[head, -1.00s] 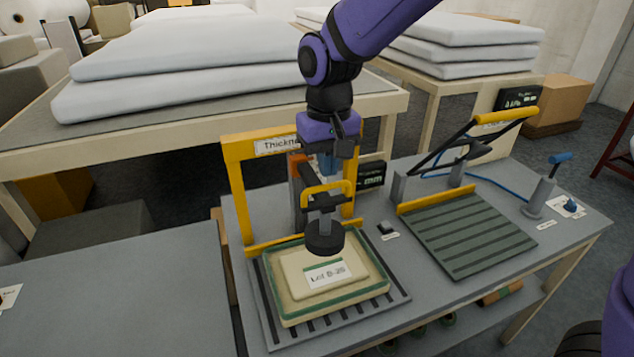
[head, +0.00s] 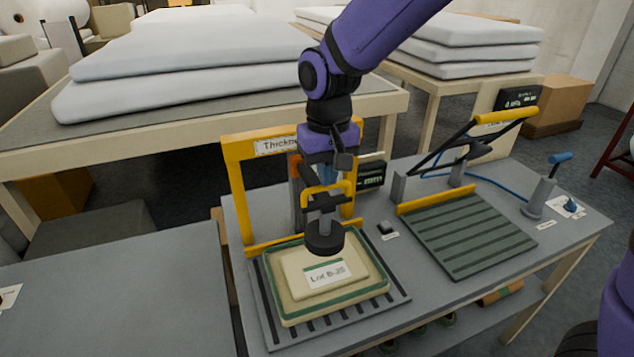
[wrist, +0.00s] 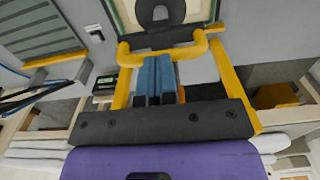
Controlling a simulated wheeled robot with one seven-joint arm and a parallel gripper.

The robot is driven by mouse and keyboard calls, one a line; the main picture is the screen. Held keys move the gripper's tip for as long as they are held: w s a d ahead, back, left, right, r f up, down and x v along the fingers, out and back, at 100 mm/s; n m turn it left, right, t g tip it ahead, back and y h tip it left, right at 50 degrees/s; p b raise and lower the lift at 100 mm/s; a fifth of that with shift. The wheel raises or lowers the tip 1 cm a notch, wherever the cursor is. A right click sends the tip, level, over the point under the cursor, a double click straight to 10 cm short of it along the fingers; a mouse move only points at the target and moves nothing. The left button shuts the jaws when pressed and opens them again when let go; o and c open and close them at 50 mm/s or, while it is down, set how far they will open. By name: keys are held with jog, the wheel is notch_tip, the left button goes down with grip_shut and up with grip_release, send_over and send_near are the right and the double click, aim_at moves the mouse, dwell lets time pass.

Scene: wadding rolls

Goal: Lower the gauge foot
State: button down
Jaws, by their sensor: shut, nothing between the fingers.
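The gauge foot (head: 323,238) is a dark round disc under the yellow-framed thickness gauge (head: 238,195). It hangs over the cream wadding sample with a Lot label (head: 345,295); I cannot tell whether they touch. A yellow looped handle (head: 345,186) sits above the foot. My gripper (head: 325,178) points down just above and behind this handle, with its blue fingers closed together and empty. In the wrist view the fingertips (wrist: 154,60) end close beside the handle bar (wrist: 185,51), and contact is unclear. The foot (wrist: 160,12) shows partly beyond it.
The sample lies on a slotted grey plate (head: 397,299). A small display (head: 371,176) stands behind the gauge. To the right are a ribbed green plate (head: 470,235), a raised lever with a yellow grip (head: 510,117), and a blue-handled post (head: 541,190). The left bench (head: 120,300) is mostly clear.

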jog(key=shift+f, duration=1.1)
jog(key=shift+r, duration=3.55)
jog(key=shift+d+r, duration=0.1)
jog(key=s+d+r+m+t, duration=0.1)
jog(key=s+d+r, duration=0.3)
jog(key=s+d, duration=0.5)
jog(key=s+d+r+m+t, duration=0.2)
jog(key=s+d+r+t, duration=0.2)
jog(key=s+d, duration=0.5)
jog(key=d+r, duration=0.1)
jog(key=d, duration=0.5)
jog(key=shift+s+d, duration=0.2)
jog(key=shift+s, duration=0.1)
